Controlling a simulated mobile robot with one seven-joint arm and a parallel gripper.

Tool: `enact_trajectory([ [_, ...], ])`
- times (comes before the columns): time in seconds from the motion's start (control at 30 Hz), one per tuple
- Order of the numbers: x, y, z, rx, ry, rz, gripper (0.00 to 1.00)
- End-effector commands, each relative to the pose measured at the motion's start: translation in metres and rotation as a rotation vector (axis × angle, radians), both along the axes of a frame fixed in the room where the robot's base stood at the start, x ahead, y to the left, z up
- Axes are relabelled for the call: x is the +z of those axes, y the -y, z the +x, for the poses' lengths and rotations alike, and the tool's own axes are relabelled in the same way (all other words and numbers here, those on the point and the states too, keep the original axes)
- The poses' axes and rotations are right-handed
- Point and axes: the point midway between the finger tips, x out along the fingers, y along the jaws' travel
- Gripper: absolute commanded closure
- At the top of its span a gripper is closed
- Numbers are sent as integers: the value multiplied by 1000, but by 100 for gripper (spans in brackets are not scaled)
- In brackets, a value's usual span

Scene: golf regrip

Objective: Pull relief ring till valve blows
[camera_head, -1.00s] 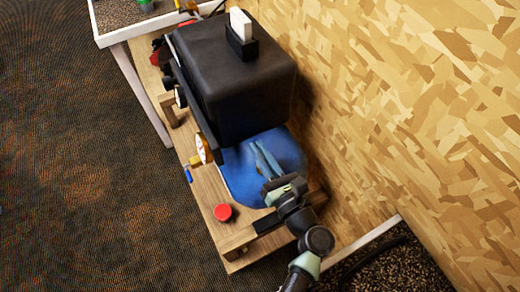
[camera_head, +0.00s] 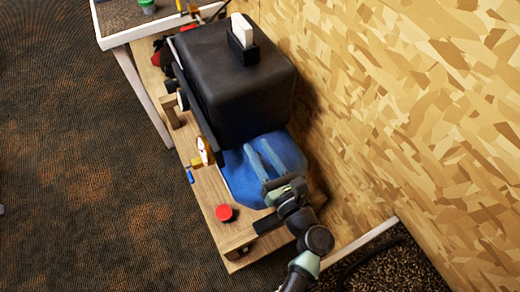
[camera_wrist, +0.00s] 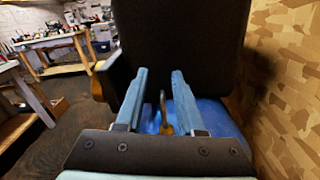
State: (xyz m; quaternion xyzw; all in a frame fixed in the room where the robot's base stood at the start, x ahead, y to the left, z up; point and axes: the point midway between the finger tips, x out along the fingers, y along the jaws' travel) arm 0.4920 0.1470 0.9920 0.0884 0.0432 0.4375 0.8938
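The compressor has a black cover (camera_head: 235,95) over a blue tank (camera_head: 240,185); the tank also shows in the wrist view (camera_wrist: 215,117). My gripper (camera_head: 262,152) is above the tank, close to the cover's near end. In the wrist view its two pale blue fingers (camera_wrist: 160,85) are apart, pointing at the black cover. A small brass fitting with a dark upper part (camera_wrist: 167,128), perhaps the relief valve, shows between the fingers. I cannot tell its depth or whether it touches them. I cannot make out a ring.
A white-faced gauge (camera_head: 203,150), a brass fitting with a blue handle (camera_head: 189,175) and a red knob (camera_head: 224,212) are along the wooden bench's (camera_head: 212,190) left side. A chipboard wall (camera_head: 400,110) stands close on the right. Open floor (camera_head: 90,180) lies left.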

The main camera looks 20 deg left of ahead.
Motion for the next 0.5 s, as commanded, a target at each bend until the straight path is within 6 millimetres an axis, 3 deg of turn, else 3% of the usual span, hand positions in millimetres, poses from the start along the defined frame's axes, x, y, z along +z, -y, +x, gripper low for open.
enact_trajectory([
  [0.23, -1, 11, -7, -4, 0, 0, 63],
  [0.5, -2, 56, -42, -5, 0, -1, 63],
])
